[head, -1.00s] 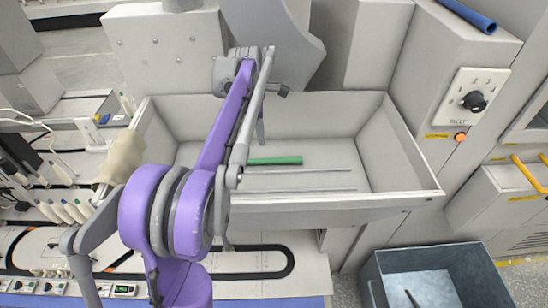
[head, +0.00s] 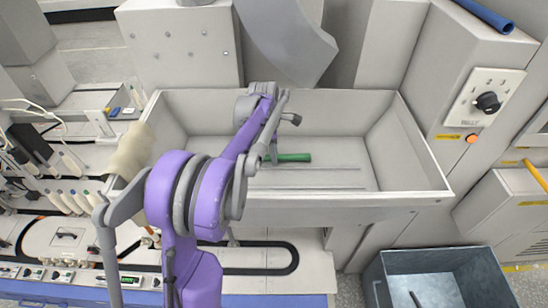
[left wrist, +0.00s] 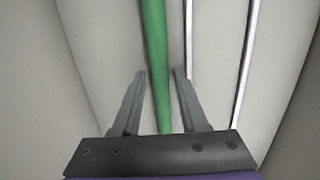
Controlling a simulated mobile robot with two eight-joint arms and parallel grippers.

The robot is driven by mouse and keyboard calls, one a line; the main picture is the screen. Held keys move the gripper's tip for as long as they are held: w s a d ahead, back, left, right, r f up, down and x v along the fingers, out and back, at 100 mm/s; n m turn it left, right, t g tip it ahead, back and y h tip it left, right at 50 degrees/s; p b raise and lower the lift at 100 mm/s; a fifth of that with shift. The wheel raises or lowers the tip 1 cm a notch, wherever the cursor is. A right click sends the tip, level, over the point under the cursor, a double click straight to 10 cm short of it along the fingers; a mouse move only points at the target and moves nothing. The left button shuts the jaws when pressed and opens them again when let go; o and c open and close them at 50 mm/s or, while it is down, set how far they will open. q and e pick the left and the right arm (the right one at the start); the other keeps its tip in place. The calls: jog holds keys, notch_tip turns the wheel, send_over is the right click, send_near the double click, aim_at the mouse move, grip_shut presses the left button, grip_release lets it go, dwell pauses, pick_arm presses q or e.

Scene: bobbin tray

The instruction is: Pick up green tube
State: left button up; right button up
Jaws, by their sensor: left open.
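The green tube (head: 290,157) lies on the floor of the grey tray (head: 420,150), near its middle. My left arm reaches over the tray and hides the tube's left part in the head view. In the left wrist view the green tube (left wrist: 155,50) runs lengthwise between the two fingers of my left gripper (left wrist: 159,75). The fingers are open, one on each side of the tube, with gaps to it. I cannot tell how far above the tray floor the fingertips are. My right gripper is not in view.
Thin rails (head: 310,187) run along the tray floor in front of the tube. The tray walls rise around it. A blue-grey bin (head: 450,262) stands at lower right, and a blue tube (head: 485,14) lies at upper right.

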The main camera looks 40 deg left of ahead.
pick_arm(q)
grip_shut()
jog(key=shift+r, duration=0.1)
